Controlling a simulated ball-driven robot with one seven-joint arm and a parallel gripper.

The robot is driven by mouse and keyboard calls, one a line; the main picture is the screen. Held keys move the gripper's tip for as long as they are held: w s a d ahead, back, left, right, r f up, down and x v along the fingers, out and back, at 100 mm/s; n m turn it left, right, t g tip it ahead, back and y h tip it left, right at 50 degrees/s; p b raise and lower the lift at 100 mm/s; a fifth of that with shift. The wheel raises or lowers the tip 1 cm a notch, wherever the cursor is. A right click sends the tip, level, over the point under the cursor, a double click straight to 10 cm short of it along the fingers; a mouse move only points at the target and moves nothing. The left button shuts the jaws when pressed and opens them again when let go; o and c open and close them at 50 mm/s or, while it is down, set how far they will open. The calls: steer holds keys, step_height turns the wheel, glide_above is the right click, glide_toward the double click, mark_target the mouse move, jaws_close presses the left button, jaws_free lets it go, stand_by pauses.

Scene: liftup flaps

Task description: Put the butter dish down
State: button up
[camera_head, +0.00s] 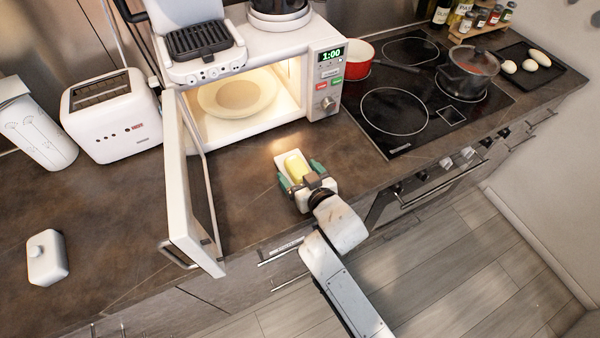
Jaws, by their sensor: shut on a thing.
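The butter dish (281,160) is a small white dish with a yellow block of butter (296,166) on it. It is at the front of the counter, in front of the open microwave. My gripper (299,176) is shut on the dish, with a green finger on each side of it. I cannot tell whether the dish touches the counter or is held a little above it. A white lid with a knob (47,258) sits apart on the counter at the far left.
The microwave (315,75) is lit, with a plate (237,94) inside. Its door (190,190) stands open toward the front, left of my gripper. A toaster (112,115) is at the left. The hob (400,110) with a red pan and a pot is at the right. The counter between toaster and lid is clear.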

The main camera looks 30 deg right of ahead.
steer(key=shift+f, duration=0.15)
steer(key=o, duration=1)
steer(key=shift+c, duration=0.2)
steer(key=shift+o, duration=0.7)
steer(key=shift+f, duration=0.1)
steer(key=shift+a, duration=0.1)
steer(key=shift+r, duration=0.25)
steer(key=shift+s+a, duration=0.1)
steer(key=shift+s, duration=0.3)
steer(key=v, duration=1.1)
steer(key=shift+d+r+b, duration=0.2)
steer(key=shift+r+b, duration=0.1)
